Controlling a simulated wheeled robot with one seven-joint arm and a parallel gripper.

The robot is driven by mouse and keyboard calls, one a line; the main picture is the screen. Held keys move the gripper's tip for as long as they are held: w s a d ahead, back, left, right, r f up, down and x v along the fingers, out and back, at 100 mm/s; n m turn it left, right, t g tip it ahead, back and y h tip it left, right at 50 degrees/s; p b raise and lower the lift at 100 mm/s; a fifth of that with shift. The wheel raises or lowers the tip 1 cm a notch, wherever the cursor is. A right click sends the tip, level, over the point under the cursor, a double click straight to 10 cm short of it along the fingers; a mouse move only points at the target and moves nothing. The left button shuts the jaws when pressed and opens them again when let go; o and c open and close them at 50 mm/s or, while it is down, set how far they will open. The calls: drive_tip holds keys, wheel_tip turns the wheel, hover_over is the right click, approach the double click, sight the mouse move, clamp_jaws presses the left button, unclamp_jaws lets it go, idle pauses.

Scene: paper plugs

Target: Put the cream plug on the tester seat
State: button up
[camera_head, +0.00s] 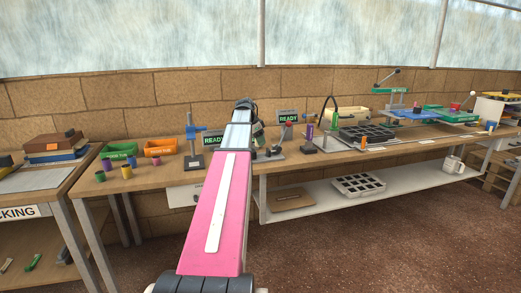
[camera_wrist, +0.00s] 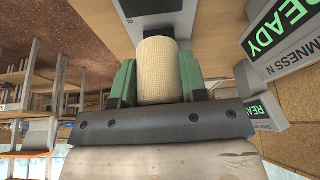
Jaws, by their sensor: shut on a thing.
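The cream plug (camera_wrist: 158,68) is a ribbed, pale cylinder. In the wrist view it sits between the two green fingers of my gripper (camera_wrist: 156,84), which is shut on it. A grey metal part (camera_wrist: 150,8) lies just beyond the plug; I cannot tell whether it is the tester seat or whether the plug touches it. In the head view my arm hides the plug and most of the gripper. A tester with a blue head (camera_head: 193,130) stands left of my arm, and a red-knobbed device (camera_head: 286,134) stands to its right.
Two READY displays (camera_head: 212,140) (camera_head: 289,118) stand at the back of the bench. Green (camera_head: 119,151) and orange (camera_head: 160,147) bins and several coloured plugs are on the left. A dark tray (camera_head: 367,134) and a thin curved lamp-like stem (camera_head: 325,108) are on the right.

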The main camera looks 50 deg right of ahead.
sight(261, 157)
drive_tip(key=shift+s+d+f, duration=0.2)
drive_tip(key=shift+d+f, duration=0.15)
drive_tip(key=shift+f, duration=1.9)
drive_tip(key=shift+f, duration=0.6)
drive_tip(key=o, duration=1)
drive_tip(key=shift+c, duration=0.2)
drive_tip(key=shift+r, duration=0.1)
drive_tip(key=shift+r, duration=0.25)
drive_tip(key=v, duration=1.2)
drive_tip(key=shift+r, duration=0.25)
